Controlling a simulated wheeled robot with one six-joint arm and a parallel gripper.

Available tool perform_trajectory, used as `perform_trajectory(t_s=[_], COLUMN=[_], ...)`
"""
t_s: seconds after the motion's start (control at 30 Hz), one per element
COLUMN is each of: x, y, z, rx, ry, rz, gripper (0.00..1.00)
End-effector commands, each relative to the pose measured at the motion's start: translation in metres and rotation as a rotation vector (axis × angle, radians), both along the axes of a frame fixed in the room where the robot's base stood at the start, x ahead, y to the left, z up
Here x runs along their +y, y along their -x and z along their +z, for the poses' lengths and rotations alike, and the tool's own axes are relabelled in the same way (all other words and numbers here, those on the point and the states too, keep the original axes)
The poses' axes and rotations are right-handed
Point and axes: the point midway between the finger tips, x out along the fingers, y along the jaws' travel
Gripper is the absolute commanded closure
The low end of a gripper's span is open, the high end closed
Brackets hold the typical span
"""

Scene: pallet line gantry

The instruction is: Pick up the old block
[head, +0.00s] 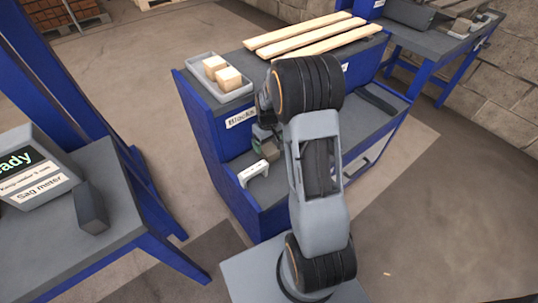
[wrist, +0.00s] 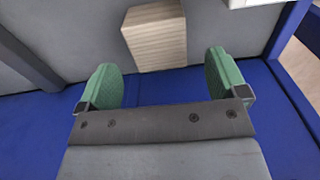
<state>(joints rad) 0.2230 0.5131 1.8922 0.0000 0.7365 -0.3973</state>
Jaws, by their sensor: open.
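A wooden block (wrist: 155,38) with visible grain stands on a grey surface at the top middle of the wrist view. My gripper (wrist: 160,74) is open, its two green finger pads apart and empty. The block lies just beyond the fingertips, roughly in line with the gap between them. In the head view my gripper (head: 264,143) is low at the front of the blue bench, partly hidden by my arm. Two pale wooden blocks (head: 228,78) sit in a grey tray (head: 243,92) on the bench top. I cannot tell which block is the old one.
A white bracket-like piece (head: 253,173) is beside my gripper on the blue bench (head: 200,118). Long wooden boards (head: 310,38) lie on its top. A table with a sag meter (head: 35,170) stands at the left. Open floor (head: 150,95) lies between them.

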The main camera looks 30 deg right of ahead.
Motion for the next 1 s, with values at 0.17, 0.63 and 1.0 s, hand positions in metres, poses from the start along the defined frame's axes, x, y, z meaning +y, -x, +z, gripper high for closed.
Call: perform_trajectory(t_s=[0.17,0.63,1.0], x=[0.0,-0.001,-0.001], y=[0.0,0.001,0.001], z=[-0.006,-0.056,-0.055], rx=[0.0,0.0,-0.001], ry=[0.0,-0.001,0.0], rz=[0.0,0.0,-0.001], gripper=[0.08,0.08,0.25])
